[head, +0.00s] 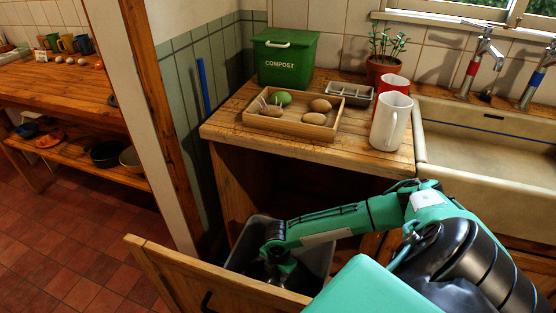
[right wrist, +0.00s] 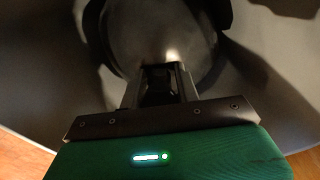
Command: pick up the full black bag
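A grey bin (head: 318,256) stands behind a tilted-out wooden front below the counter. My right arm reaches down into it, and my right gripper (head: 277,272) is inside, small and dark there. In the right wrist view, my right gripper (right wrist: 161,75) points at a rounded, dark, shiny shape (right wrist: 165,30) with black parts around it, which looks like the black bag. The gap between the fingers is too dark to show whether they are apart or hold part of the bag. My left gripper is not in view.
The wooden bin front (head: 200,280) stands close below my right arm. On the counter above are a green compost box (head: 285,60), a wooden tray (head: 290,125) with several roundish items, and a white mug (head: 390,122). A sink (head: 490,150) is at right.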

